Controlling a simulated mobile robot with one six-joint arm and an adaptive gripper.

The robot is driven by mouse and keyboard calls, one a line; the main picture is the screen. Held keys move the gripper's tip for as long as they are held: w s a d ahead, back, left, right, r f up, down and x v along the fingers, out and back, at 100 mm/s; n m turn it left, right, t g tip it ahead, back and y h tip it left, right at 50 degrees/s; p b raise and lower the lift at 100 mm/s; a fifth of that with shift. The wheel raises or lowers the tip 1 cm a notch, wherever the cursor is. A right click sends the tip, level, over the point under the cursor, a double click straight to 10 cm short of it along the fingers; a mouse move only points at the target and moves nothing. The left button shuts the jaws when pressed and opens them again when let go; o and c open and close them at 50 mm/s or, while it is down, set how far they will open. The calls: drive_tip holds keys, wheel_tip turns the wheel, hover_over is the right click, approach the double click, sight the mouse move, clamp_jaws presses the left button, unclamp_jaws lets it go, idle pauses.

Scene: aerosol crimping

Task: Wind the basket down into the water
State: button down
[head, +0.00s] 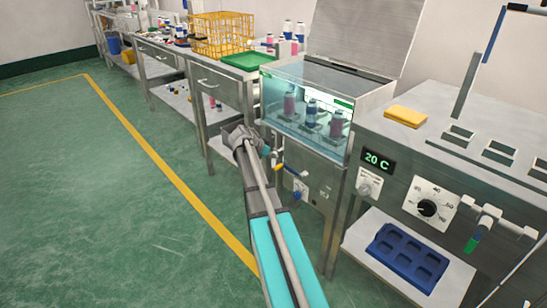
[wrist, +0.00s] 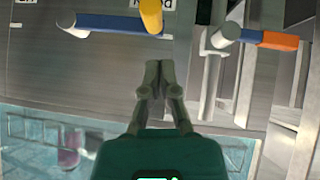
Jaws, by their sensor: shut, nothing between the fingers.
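The glass-fronted water tank (head: 275,97) stands at centre with its lid raised. Several pink and blue cans (head: 312,107) stand upright inside on dark holders; I cannot tell the basket's outline or the water level against it. My gripper (head: 266,150) is at the tank's lower left front, shut and empty. In the wrist view my gripper (wrist: 158,66) points at a steel panel, its fingers together. Ahead of it are a yellow grip (wrist: 151,14) by a blue bar (wrist: 110,23), and to the right a grey crank-like arm (wrist: 210,88) and an orange-and-blue handle (wrist: 270,40). The fingers appear apart from all of these.
A yellow crate (head: 222,35) is on the left bench. The green floor (head: 110,210) is clear.

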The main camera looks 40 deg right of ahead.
drive_tip(key=w+p+v, duration=0.1)
drive_tip(key=p+v, duration=0.5)
drive_tip(key=v, duration=0.4)
drive_tip(key=shift+r+p, duration=0.35)
drive_tip(key=shift+p, duration=0.05)
drive_tip(key=s+a+f+n+y, duration=0.25)
drive_tip(key=s+a+n, duration=0.3)
drive_tip(key=a, duration=0.55)
drive_tip(key=s+a+f+n+y, duration=0.1)
drive_tip(key=s+a+n+y, duration=0.5)
drive_tip(key=a, duration=0.6)
drive_tip(key=s+a+f+n+y, duration=0.1)
drive_tip(key=s+a+f+n, duration=0.1)
drive_tip(key=s+a+n, duration=0.55)
drive_tip(key=a+r+m+p, duration=0.1)
drive_tip(key=a+r+p, duration=0.1)
drive_tip(key=r+p, duration=1.2)
drive_tip(key=a+r+m+p, duration=0.1)
drive_tip(key=a+r+p, duration=0.1)
drive_tip(key=r+p, duration=1.2)
drive_tip(key=shift+s+r+m+t+p, duration=0.25)
drive_tip(key=shift+s+m+t+p, duration=0.05)
drive_tip(key=shift+p, duration=0.1)
